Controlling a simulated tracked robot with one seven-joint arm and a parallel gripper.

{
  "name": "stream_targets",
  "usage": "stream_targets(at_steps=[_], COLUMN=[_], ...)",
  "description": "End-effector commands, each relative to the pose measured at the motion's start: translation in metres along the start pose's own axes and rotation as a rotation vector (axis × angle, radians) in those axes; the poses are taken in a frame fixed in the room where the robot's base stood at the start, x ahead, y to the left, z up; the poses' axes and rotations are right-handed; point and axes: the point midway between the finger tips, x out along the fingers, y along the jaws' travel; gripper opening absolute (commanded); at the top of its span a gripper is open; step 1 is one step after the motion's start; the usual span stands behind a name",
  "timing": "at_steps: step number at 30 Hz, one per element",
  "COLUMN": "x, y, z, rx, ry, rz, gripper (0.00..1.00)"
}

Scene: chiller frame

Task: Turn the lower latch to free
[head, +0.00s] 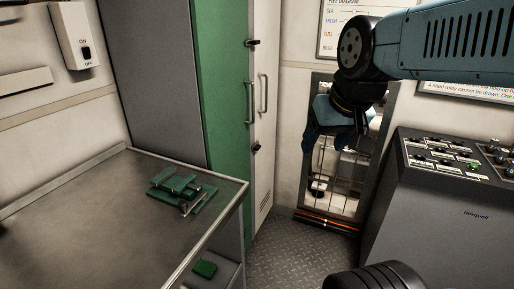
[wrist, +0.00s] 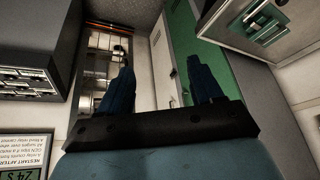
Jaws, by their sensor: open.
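A tall cabinet with a green side (head: 222,80) and a narrow pale door (head: 264,125) stands left of centre in the head view. A dark upper latch (head: 252,42) and a dark lower latch (head: 257,147) sit on the door edge, above and below the handle (head: 264,92). I cannot tell how the lower latch is turned. My gripper (head: 325,140) hangs to the right of the door, apart from it. In the wrist view my gripper (wrist: 162,80) has its two fingers spread with nothing between them. The pale door (wrist: 163,58) shows between and beyond them.
A metal bench (head: 90,215) with a green clamp-like fixture (head: 182,190) stands at the left. A grey control console (head: 440,210) stands at the right. A framed glazed panel (head: 345,185) is behind my gripper. The tread-plate floor (head: 290,260) before the cabinet is clear.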

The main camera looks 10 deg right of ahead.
Motion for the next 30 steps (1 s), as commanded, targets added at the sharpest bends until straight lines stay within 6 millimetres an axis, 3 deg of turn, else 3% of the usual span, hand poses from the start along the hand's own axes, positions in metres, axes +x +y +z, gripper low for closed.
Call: stream_targets(at_steps=[14,23,30], x=[0.055,0.108,0.161], y=[-0.028,-0.039,-0.04], z=[-0.09,-0.151,-0.198], rx=[0.342,0.587,0.792], ry=[-0.248,-0.403,-0.524], rz=[-0.182,-0.309,-0.415], gripper=[0.72,0.72,0.72])
